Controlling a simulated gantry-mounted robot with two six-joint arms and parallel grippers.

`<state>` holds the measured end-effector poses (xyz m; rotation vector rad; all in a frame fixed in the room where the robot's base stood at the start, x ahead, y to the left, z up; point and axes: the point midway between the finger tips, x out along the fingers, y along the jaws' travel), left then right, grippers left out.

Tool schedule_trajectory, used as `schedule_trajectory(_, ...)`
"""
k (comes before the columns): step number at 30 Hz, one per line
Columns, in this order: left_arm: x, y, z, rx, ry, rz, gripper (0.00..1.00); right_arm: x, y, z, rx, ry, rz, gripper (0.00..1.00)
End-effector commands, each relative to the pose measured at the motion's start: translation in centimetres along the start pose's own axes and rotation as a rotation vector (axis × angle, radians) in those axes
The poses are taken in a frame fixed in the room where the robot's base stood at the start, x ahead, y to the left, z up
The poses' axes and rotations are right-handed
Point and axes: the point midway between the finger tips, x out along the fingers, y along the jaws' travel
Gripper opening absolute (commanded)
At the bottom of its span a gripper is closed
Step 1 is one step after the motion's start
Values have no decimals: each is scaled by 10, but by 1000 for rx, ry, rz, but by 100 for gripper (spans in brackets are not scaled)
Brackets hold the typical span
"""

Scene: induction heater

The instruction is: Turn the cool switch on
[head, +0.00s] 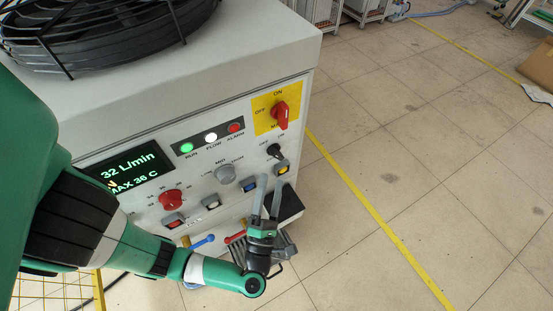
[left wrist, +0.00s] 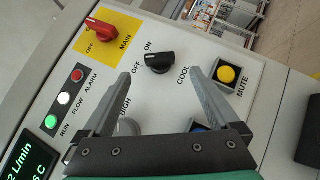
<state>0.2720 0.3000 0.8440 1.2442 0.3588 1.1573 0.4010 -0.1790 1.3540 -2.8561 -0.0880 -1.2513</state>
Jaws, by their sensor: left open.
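The cool switch is a small black rotary knob (left wrist: 159,62) on the white panel, with OFF and ON printed beside it and COOL below. In the head view the knob (head: 274,151) sits below the red main switch. I cannot tell its pointer's setting for sure. My left gripper (head: 270,182) is open and empty in front of the panel, below the knob. In the left wrist view the gripper's fingertips (left wrist: 159,75) stand apart on either side of the knob, with no visible contact. My right gripper is in neither view.
The red main switch (head: 281,114) on its yellow plate is just above. A grey knob (head: 224,174), a red knob (head: 171,200) and a yellow mute button (left wrist: 228,74) are close by. The display (head: 129,171) reads 32 L/min. Open floor lies to the right.

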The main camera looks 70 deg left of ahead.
Motion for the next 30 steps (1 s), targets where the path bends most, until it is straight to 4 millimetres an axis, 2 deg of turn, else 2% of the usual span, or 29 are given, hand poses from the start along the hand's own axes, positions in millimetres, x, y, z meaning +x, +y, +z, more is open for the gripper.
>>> schedule_trajectory(3,26,1,-2,0,9,5,95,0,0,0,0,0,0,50)
schedule_trajectory(9,60,0,-1,-1,5,3,95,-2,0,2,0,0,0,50)
schedule_trajectory(14,72,1,-1,-1,1,2,95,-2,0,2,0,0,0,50)
schedule_trajectory(21,73,1,0,-1,-1,1,95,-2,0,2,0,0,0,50)
schedule_trajectory(23,73,1,0,-1,-1,1,88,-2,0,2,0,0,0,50)
schedule_trajectory(30,73,1,0,-1,-1,1,45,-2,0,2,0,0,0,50)
